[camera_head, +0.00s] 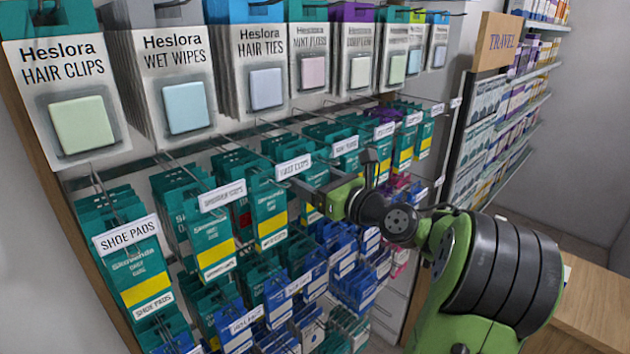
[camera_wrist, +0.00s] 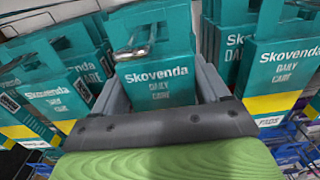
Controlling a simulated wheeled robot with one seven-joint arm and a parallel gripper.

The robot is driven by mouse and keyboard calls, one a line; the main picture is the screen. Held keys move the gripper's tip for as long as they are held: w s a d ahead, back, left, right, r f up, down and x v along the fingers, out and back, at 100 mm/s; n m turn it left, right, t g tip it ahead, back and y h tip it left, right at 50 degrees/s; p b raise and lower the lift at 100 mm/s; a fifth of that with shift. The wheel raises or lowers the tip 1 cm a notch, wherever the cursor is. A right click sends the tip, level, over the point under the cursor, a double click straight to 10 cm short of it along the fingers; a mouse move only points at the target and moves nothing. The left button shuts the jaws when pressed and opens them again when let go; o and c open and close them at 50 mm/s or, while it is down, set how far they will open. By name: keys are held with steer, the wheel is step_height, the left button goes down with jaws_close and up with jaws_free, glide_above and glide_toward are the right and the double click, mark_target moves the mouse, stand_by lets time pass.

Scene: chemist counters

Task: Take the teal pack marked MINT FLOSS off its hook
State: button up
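In the wrist view a teal pack (camera_wrist: 156,78) reading "Skovenda DAILY CARE" stands between the two fingers of my gripper (camera_wrist: 158,82). The fingers lie close along its left and right sides; I cannot tell whether they press on it. Its lower part is hidden behind my gripper's palm, and no MINT FLOSS wording is legible on it. A metal hook end shows at its upper left. In the head view my gripper (camera_head: 330,192) is among the teal packs in the middle of the rack, partly covering them.
Teal packs with yellow bands hang close on both sides, including SHOE PADS (camera_head: 136,262). White Heslora packs (camera_head: 178,95) hang above, blue packs (camera_head: 305,275) below. Hooks and label holders stick out. A TRAVEL shelf (camera_head: 500,110) stands right; a wooden counter (camera_head: 590,305) is lower right.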

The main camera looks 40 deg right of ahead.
steer(key=shift+c, duration=1.2)
steer(key=shift+r, duration=0.1)
steer(key=shift+r+p, duration=0.4)
steer(key=shift+p, duration=0.9)
steer(key=shift+s+f, duration=0.1)
steer(key=shift+s, duration=0.05)
steer(key=shift+s, duration=0.15)
steer(key=s, duration=0.7)
steer(key=shift+s+p, duration=0.2)
steer(key=shift+p, duration=0.2)
steer(key=shift+d, duration=0.15)
steer(key=s, duration=0.7)
